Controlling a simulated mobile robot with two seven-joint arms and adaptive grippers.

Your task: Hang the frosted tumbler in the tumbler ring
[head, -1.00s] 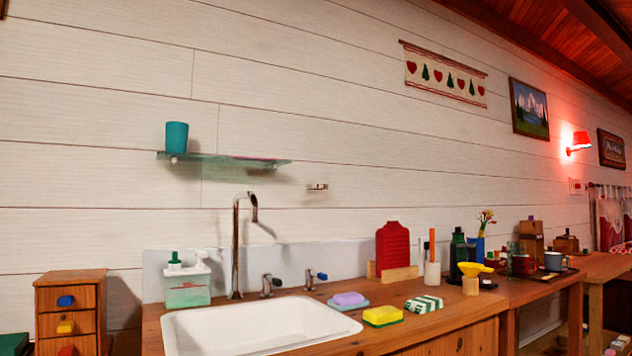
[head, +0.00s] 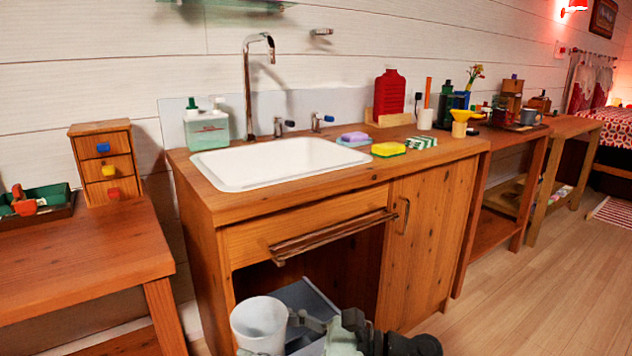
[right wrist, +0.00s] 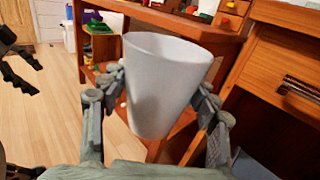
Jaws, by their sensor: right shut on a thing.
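The frosted tumbler (head: 258,322) is whitish and open at the top. It is held low in front of the sink cabinet, mouth up and slightly tilted. My right gripper (head: 292,322) is shut on it; the right wrist view shows a finger on each side of the tumbler (right wrist: 163,85). A small metal wall fitting (head: 321,32), which looks like the tumbler ring, is on the wall right of the faucet, well above the tumbler. Dark parts at the left edge of the right wrist view may be my left gripper (right wrist: 14,55); its jaws are unclear.
The sink (head: 275,162) and tall faucet (head: 247,85) stand below and left of the fitting. A towel bar (head: 330,238) juts from the cabinet front above a grey bin (head: 300,296).

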